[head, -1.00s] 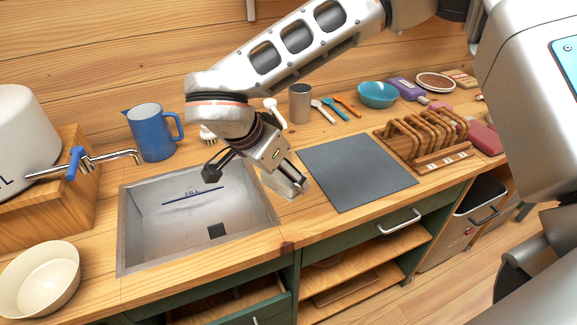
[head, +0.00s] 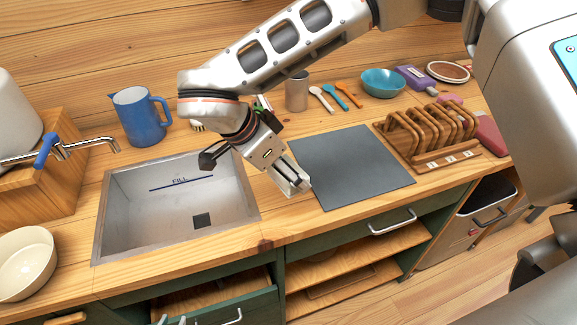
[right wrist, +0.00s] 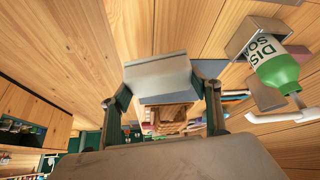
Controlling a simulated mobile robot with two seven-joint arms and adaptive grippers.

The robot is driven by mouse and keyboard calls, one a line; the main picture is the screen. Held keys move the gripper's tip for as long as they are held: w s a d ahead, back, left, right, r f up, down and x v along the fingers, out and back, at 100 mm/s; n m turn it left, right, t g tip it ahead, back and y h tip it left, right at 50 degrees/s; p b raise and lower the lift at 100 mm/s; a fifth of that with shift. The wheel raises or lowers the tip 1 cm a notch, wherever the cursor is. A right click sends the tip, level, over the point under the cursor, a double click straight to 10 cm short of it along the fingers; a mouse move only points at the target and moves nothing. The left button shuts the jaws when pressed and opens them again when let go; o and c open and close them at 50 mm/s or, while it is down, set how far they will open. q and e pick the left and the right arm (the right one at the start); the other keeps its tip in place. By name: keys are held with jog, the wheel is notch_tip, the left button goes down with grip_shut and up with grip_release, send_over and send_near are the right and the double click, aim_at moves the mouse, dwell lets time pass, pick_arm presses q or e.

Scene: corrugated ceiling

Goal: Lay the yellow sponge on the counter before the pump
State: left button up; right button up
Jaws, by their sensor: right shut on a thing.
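No yellow sponge shows in either view. The arm mostly hides that part of the counter in the head view.
A blue jug (head: 138,118) and tap (head: 90,146) stand by the sink, and a cream bowl (head: 24,262) at the left. Utensils, a grey cup (head: 296,92) and a teal bowl (head: 382,83) line the back. A wooden rack (head: 430,135) stands right of the mat. The mat is bare.

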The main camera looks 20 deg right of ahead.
dwell(0.3)
jog(key=shift+f+b, duration=2.25)
jog(key=shift+f, duration=1.85)
jog(key=o, duration=0.9)
jog(key=shift+r, duration=0.1)
jog(key=v, duration=1.2)
